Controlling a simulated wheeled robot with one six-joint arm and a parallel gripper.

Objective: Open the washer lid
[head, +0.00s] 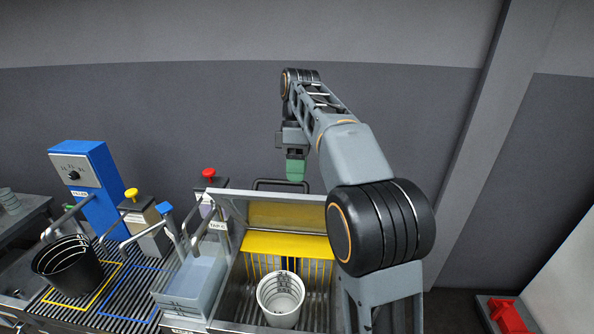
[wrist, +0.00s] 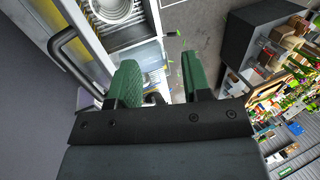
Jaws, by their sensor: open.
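The washer (head: 322,312) stands at the lower middle of the head view. Its lid (head: 285,213) stands raised and tilted at the back, with a yellow inner face. A dark bar handle (head: 282,181) is on the lid's top edge; it also shows in the wrist view as a bent bar (wrist: 62,46). My gripper (head: 296,170) is above and behind the handle, pointing down with green fingers. In the wrist view my gripper (wrist: 160,82) is open with nothing between its fingers, and the handle lies to their left, apart. A white ribbed bucket (head: 281,299) stands inside the washer.
A light grey basin (head: 190,277) is left of the washer. A black bucket (head: 70,270) stands on the slatted counter by a blue filler post (head: 90,185). A red-topped tap post (head: 208,200) is close to the lid's left side. A red object (head: 510,316) lies at right.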

